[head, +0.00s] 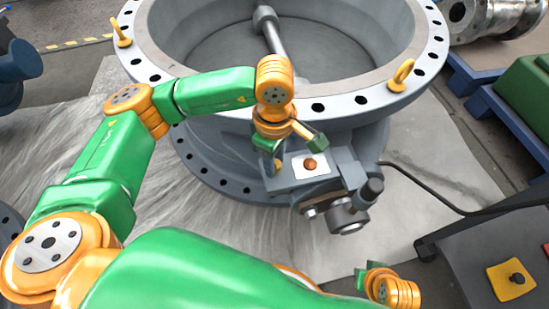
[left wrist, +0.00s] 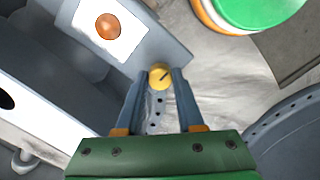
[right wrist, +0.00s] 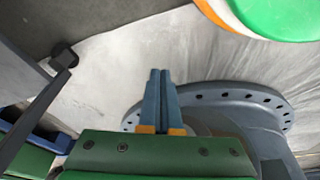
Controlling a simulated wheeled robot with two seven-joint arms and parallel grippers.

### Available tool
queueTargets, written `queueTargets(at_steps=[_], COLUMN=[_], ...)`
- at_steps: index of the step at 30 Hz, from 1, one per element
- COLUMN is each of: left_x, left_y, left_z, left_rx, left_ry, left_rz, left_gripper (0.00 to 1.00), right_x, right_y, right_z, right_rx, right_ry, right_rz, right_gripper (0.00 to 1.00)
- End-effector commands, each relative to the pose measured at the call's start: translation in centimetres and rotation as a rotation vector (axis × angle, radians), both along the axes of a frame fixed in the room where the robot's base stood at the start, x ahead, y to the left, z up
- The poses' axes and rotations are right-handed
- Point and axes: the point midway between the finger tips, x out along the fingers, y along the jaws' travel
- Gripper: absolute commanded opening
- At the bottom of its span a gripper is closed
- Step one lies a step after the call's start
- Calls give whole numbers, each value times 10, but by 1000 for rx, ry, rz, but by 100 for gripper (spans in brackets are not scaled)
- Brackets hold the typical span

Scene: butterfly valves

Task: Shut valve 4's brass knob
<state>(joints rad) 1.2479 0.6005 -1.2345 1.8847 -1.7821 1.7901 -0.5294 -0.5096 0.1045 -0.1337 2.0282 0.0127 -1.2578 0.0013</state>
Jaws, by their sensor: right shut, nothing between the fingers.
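The big grey butterfly valve (head: 230,150) has a bracket with a white plate and a round copper-coloured button (head: 310,164). The button also shows in the left wrist view (left wrist: 108,26). The small brass knob (left wrist: 161,77) has a dark line slanting up to the right; in the head view it is a yellow spot (head: 277,166) beside the plate. My left gripper (left wrist: 160,72) is open, with a fingertip on either side of the knob; contact cannot be told. My right gripper (right wrist: 160,72) is shut and empty, away from the bracket. No valve number is readable.
A grey actuator (head: 347,215) sticks out below the plate. Yellow lifting eyes (head: 401,74) stand on the valve rim. A black cable (head: 430,190) runs right to a dark stand with a yellow pad (head: 511,280). Pale floor sheeting lies around the valve.

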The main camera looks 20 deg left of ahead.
Motion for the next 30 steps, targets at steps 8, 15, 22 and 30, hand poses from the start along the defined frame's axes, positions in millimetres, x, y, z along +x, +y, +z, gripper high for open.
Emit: queueTargets(at_steps=[8,15,22,30], left_x=[0,1,1,0], left_y=[0,0,0,0], left_z=[0,15,60,71], left_rx=[-1,-1,-1,-1], left_ry=[0,-3,-2,0], left_rz=[0,1,-1,0], left_gripper=[67,67,67,67], right_x=[0,-1,-11,-15], right_y=[0,0,-3,-4], right_z=[0,-6,-35,-46], right_rx=[0,-3,-9,-11], right_ry=[0,8,29,32], right_rz=[-1,3,4,4], right_gripper=[0,0,0,0])
